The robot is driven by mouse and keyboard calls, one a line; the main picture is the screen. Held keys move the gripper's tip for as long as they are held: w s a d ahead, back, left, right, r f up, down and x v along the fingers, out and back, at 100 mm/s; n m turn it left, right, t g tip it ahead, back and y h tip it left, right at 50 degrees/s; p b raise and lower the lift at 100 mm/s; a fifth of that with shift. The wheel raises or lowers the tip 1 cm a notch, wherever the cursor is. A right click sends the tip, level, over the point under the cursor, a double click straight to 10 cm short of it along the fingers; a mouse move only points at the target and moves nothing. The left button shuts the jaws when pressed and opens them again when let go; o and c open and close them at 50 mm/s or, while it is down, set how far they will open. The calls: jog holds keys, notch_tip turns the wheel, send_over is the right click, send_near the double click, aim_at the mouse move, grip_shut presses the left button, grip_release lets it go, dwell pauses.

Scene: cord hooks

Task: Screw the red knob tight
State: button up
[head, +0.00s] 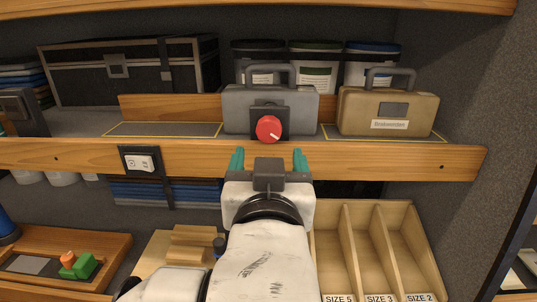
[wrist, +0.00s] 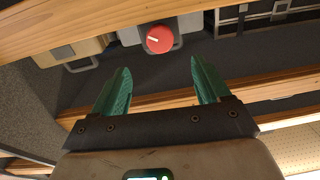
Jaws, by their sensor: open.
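The red knob (head: 268,129) sits on a dark plate on the front of a grey case (head: 299,101) on the shelf. A white mark on its face points toward the lower right in the head view. The knob (wrist: 160,39) also shows in the wrist view, beyond and between the fingertips. My gripper (head: 269,160) is open and empty, with green fingers, below and in front of the knob and apart from it. In the wrist view, the fingers (wrist: 159,75) stand wide apart with nothing between them.
A tan case (head: 389,110) stands right of the grey case. A wooden shelf edge (head: 400,158) runs below the knob, with a socket (head: 141,161) at left. Tubs and a black chest (head: 130,72) are behind. Below are a divided wooden box (head: 345,250) and a tray with a green block (head: 78,265).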

aim_at(268, 131)
jog(key=w+n, duration=0.1)
jog(key=w, duration=0.4)
jog(key=w+n, duration=0.1)
jog(key=w, duration=0.5)
jog(key=shift+w+p, duration=0.1)
jog(key=shift+p, duration=0.2)
dwell(0.3)
jog(key=shift+c, duration=0.2)
jog(key=c, duration=1)
